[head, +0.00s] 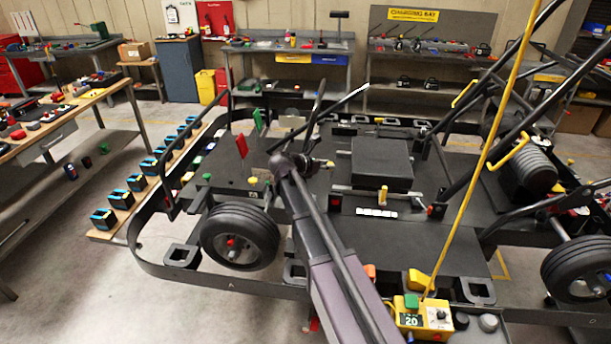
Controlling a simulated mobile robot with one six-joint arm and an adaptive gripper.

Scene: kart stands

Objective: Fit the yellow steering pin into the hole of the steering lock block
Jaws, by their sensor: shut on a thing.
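My gripper (322,164) is small and dark over the middle of the kart, at the end of my arm reaching up from the bottom. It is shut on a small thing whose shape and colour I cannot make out. A short yellow upright piece (382,195) stands on the kart floor to the right of my gripper, behind a white marked strip (376,212). A small yellow-topped piece (253,181) stands on the left of the kart, behind the front wheel. I cannot tell which part is the steering lock block; my arm covers part of this area.
The black kart (420,240) fills the middle, with tubes rising at right. A black box (382,163) lies right of my gripper.

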